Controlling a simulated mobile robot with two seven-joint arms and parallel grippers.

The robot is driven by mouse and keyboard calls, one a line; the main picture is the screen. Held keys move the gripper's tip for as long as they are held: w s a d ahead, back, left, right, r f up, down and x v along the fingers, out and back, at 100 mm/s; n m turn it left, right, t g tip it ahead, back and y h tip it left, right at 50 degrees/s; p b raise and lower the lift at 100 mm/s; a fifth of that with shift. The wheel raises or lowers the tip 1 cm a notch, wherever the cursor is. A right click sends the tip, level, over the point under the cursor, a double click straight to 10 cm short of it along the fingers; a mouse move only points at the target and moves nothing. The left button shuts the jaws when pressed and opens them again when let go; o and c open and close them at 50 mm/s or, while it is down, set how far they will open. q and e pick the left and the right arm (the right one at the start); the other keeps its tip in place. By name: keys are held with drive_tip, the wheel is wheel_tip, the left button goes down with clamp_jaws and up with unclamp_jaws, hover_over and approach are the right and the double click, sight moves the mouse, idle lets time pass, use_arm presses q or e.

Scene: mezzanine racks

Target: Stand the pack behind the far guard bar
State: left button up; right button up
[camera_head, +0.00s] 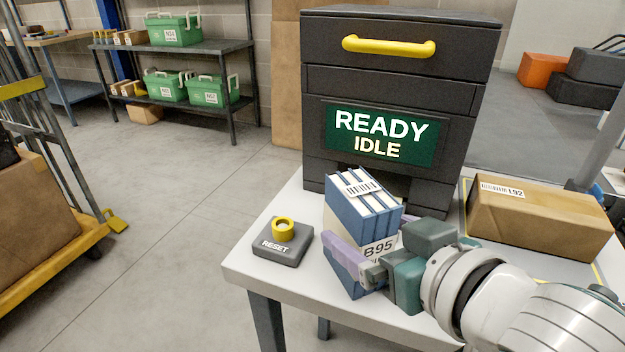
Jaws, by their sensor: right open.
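The pack (362,204) is a blue and white bundle like several bound books, with a barcode label on top and a B95 label on its side. My right gripper (372,240) comes in from the right and is open. One lavender-padded finger lies across the pack's near side; the other is partly hidden at its right side. I cannot tell whether the fingers touch it. My left gripper is not in view. I cannot make out a guard bar in this view.
The dark machine (398,80) has a yellow handle and a screen reading READY IDLE. A RESET button box (283,243) sits left of the pack. A cardboard box (540,215) labelled L92 lies at the right. Shelves with green bins (174,30) stand far back left.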

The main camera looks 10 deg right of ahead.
drive_tip(key=shift+x, duration=1.4)
clamp_jaws()
